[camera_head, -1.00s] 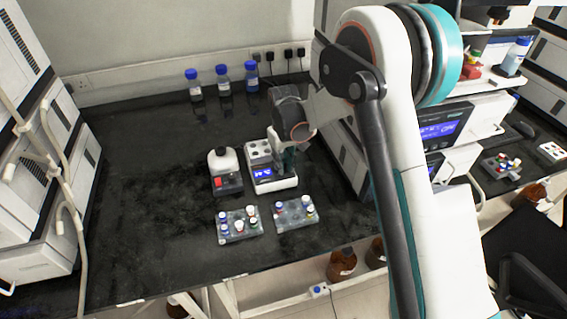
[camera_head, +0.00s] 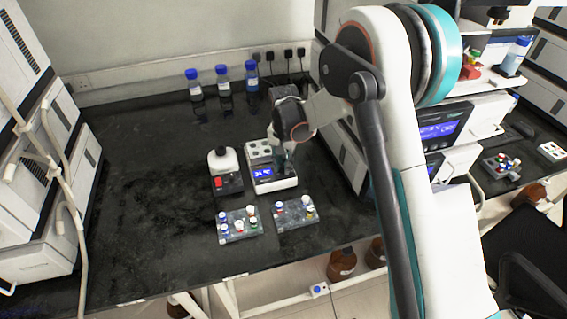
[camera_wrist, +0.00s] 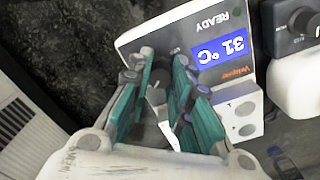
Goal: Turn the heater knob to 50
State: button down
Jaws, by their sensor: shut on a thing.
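The heater (camera_head: 274,187) is a white block with a blue display and round wells on top, standing on the black bench. In the head view the gripper (camera_head: 289,160) is at the heater's right front and hard to make out.
A small white and black device with a red switch (camera_head: 219,183) stands left of the heater. Two vial racks (camera_head: 238,234) (camera_head: 297,221) lie in front. Several blue-capped bottles (camera_head: 223,88) stand by the wall. The bench's left part is clear.

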aim_at(283, 165)
jog(key=shift+m, duration=0.6)
jog(key=c, duration=1.4)
grip_release()
jog(key=shift+c, duration=0.2)
notch_tip(283, 165, up, 12)
